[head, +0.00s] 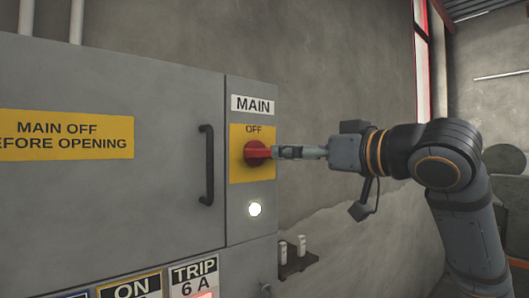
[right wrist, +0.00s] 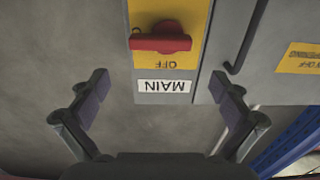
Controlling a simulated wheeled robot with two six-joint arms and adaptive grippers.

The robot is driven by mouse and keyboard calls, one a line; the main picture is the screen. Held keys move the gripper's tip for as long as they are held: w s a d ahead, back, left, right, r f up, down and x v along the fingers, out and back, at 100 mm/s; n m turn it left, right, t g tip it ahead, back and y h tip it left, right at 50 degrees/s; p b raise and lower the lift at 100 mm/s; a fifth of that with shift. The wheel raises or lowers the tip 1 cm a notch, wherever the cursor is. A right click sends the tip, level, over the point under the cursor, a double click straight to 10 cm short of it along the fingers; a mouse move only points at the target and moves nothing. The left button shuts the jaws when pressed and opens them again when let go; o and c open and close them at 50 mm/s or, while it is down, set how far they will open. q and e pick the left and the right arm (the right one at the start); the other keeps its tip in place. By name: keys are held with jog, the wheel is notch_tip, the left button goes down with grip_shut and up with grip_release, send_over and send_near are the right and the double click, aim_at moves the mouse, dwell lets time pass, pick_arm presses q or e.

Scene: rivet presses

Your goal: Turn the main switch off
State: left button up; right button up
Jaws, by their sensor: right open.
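The main switch is a red rotary handle (head: 257,151) on a yellow plate (head: 240,174) marked OFF, under a white MAIN label (head: 252,104). In the right wrist view, which is upside down, the red handle (right wrist: 160,43) lies horizontal across its plate. My right gripper (head: 285,152) comes in from the right at the handle's height. In the wrist view my right gripper (right wrist: 160,78) is open and empty, with its fingers spread wider than the handle. The handle lies beyond the fingertips; contact is not visible. My left gripper is not in view.
The grey cabinet door (head: 100,200) has a black vertical handle (head: 206,165) left of the switch. A lit white lamp (head: 255,209) sits below the switch. ON and TRIP labels (head: 193,278) are lower down.

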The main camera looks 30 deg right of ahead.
aim_at(270, 150)
jog(key=w+p, duration=0.2)
jog(key=w, duration=0.1)
jog(key=w+p, duration=0.1)
jog(key=w, duration=0.2)
jog(key=w+a+p, duration=0.1)
jog(key=w+p, duration=0.1)
jog(key=w, duration=0.1)
jog(key=shift+w+r+p, duration=0.15)
jog(key=shift+w+p, duration=0.15)
jog(key=shift+p, duration=0.05)
jog(key=shift+w+d, duration=0.1)
jog(key=shift+w, duration=0.2)
jog(key=shift+f, duration=0.2)
jog(key=shift+c, duration=0.4)
jog(key=c, duration=0.7)
